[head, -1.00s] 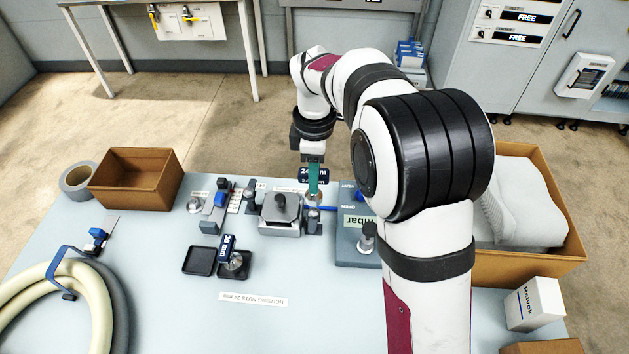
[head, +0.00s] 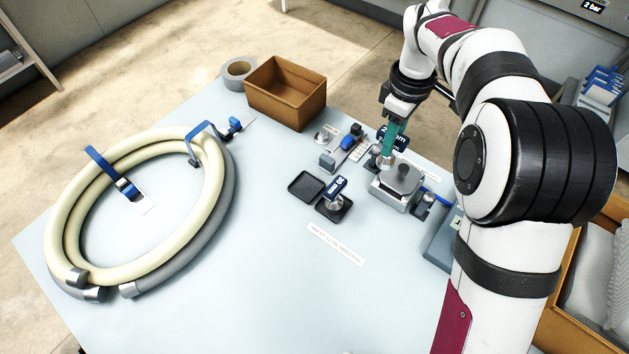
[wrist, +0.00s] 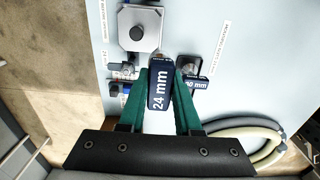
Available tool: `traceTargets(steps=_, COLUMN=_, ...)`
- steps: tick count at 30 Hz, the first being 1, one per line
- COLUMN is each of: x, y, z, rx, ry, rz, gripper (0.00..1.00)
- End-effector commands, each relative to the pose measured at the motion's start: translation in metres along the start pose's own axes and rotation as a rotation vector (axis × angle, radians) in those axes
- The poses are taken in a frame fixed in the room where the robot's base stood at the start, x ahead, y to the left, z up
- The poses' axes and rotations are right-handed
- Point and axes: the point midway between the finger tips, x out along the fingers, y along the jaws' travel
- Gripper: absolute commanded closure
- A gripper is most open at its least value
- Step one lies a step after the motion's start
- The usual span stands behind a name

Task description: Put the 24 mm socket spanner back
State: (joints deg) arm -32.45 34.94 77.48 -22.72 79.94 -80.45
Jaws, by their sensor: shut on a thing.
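The 24 mm socket spanner (head: 378,138) has a dark blue labelled block, which fills the middle of the wrist view (wrist: 159,88). My gripper (head: 393,136) is shut on this block between its green fingers. The spanner hangs upright by the far left corner of the grey housing (head: 388,202); I cannot tell how far above the table it is. The left black tray (head: 307,186) is empty. The right black tray (head: 341,215) holds the 30 mm socket spanner (head: 337,187), which stands just right of my held block in the wrist view (wrist: 195,84).
A clamp with a blue handle (head: 347,143) stands left of the housing. A brown box (head: 287,95) and grey tape roll (head: 238,70) are at the back. A coiled hose (head: 75,205) covers the left side. The front of the table is clear.

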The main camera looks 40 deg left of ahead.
Motion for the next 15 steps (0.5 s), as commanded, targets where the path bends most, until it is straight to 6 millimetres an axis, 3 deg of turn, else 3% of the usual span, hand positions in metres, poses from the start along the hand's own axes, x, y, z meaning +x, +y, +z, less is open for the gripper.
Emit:
traceTargets(steps=3, x=0.011, y=-0.028, z=-0.062, rx=-0.01, ry=0.0, rz=0.0, gripper=1.0)
traceTargets(steps=6, x=0.018, y=-0.054, z=-0.104, rx=-0.007, ry=0.0, rz=0.001, gripper=1.0)
traceTargets(steps=10, x=0.024, y=-0.078, z=-0.134, rx=-0.001, ry=0.0, rz=0.001, gripper=1.0)
traceTargets(steps=13, x=0.036, y=-0.085, z=-0.142, rx=0.002, ry=-0.002, rz=-0.002, gripper=1.0)
traceTargets(steps=15, x=0.055, y=-0.087, z=-0.143, rx=0.002, ry=-0.004, rz=-0.002, gripper=1.0)
